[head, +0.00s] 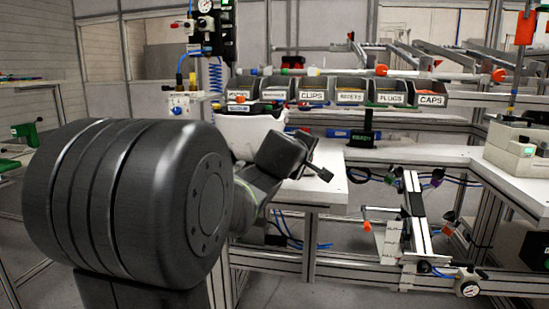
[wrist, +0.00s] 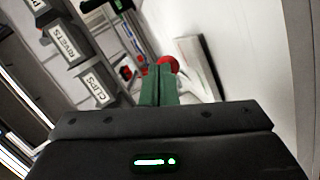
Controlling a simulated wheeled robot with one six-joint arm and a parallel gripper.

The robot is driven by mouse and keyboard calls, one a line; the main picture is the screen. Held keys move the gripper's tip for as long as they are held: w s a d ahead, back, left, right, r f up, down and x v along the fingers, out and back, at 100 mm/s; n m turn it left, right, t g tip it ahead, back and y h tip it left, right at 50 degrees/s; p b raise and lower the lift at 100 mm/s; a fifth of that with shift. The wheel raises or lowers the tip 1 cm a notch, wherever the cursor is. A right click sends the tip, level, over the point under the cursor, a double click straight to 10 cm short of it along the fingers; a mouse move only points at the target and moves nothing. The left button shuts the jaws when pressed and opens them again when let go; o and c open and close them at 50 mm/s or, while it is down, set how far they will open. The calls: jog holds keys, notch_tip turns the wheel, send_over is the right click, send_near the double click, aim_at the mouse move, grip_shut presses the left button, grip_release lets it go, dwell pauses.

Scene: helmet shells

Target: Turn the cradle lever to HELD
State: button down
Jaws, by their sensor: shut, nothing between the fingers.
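My gripper (head: 318,173) is in the middle of the head view, over the edge of the white bench. In the wrist view its green fingers (wrist: 158,85) are together with nothing between them. A metal frame (head: 415,225) stands low at the right in the head view, apart from my gripper. It may be the cradle. An orange-tipped bar (head: 367,225) sticks out on its left; I cannot tell whether this is the lever. No HELD marking is readable. A red round part (wrist: 168,63) shows just beyond the fingertips in the wrist view; I cannot tell what it belongs to.
Blue and black hoses hang beneath the bench. A grey box (head: 510,150) sits at the right.

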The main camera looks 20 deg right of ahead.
jog(key=shift+d, duration=1.05)
